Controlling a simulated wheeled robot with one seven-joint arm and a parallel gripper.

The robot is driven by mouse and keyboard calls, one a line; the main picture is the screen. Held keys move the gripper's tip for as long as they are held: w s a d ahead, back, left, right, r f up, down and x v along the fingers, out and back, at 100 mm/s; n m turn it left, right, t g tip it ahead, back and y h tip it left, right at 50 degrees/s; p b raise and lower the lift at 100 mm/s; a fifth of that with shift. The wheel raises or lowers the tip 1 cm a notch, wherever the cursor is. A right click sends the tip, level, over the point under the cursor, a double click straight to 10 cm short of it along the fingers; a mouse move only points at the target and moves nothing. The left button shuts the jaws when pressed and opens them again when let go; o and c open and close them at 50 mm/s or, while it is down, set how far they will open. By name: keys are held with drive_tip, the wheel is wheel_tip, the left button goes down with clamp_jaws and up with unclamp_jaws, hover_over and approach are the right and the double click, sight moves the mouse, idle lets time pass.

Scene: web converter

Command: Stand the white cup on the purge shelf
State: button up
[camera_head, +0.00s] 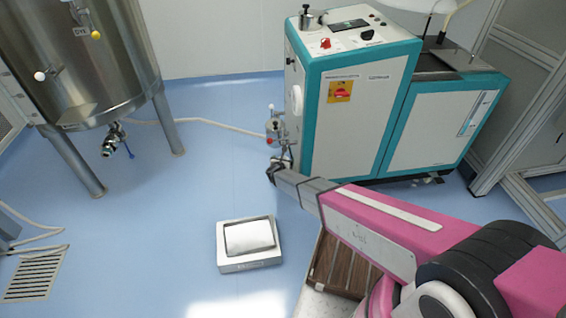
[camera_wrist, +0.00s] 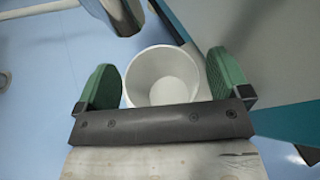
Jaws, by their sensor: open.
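The white cup (camera_wrist: 163,78) shows in the wrist view, with its open mouth towards the camera and its inside looking empty. My gripper (camera_wrist: 165,82) is open, with one green finger on each side of the cup, both close to its wall. I cannot tell whether either finger touches it. A pale strip (camera_wrist: 193,52) shows beside the cup on the machine side; it may be part of the purge shelf, but the cup's base is hidden. In the head view my gripper (camera_head: 276,172) is beside the machine's lower left front; the cup is not clear there.
The white and teal machine (camera_head: 345,95) stands close right of my gripper, with a metal valve fitting (camera_head: 275,128) on its side. A steel tank (camera_head: 75,60) is at left. A white box-like unit (camera_head: 249,265) sits on the blue floor, which is otherwise mostly clear.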

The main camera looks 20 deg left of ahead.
drive_tip(key=v, duration=1.2)
drive_tip(key=shift+d, duration=0.1)
drive_tip(key=shift+r, duration=0.1)
